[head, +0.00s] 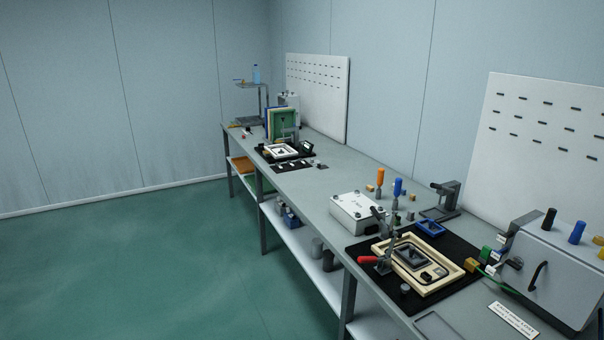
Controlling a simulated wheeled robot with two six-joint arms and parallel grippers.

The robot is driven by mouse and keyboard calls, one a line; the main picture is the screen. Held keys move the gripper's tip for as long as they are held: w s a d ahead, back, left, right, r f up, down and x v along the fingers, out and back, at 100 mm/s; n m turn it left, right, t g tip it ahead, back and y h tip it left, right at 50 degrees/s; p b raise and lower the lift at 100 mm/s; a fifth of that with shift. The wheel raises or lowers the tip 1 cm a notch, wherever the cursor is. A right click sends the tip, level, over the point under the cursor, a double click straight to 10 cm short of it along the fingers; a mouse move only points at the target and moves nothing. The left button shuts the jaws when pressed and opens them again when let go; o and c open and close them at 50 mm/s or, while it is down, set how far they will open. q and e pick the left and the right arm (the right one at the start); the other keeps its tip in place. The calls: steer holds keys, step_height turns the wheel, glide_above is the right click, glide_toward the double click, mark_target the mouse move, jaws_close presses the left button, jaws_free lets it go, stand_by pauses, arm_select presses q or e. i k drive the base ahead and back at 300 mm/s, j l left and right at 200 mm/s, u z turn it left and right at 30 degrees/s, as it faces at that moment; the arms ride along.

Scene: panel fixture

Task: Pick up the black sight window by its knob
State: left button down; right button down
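Neither of my grippers is in view. I cannot clearly identify the black sight window or its knob at this size. A dark rectangular piece (411,255) lies inside a cream frame fixture (437,288) on the near part of the bench. A second pale frame fixture (268,149) farther along the bench also holds small dark parts. Several small black pieces (289,166) lie on a dark strip in front of that far fixture.
The long grey bench (335,172) runs along the right wall. A red-handled clamp (368,260), white box (357,213), blue frame (430,228) and large grey box (548,274) surround the near fixture. Upright coloured panels (281,123) stand at the far end. The green floor (150,265) is clear.

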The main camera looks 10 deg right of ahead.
mark_target(414, 259)
steer(key=i+z, duration=0.15)
steer(key=z, duration=0.75)
steer(key=j, duration=0.05)
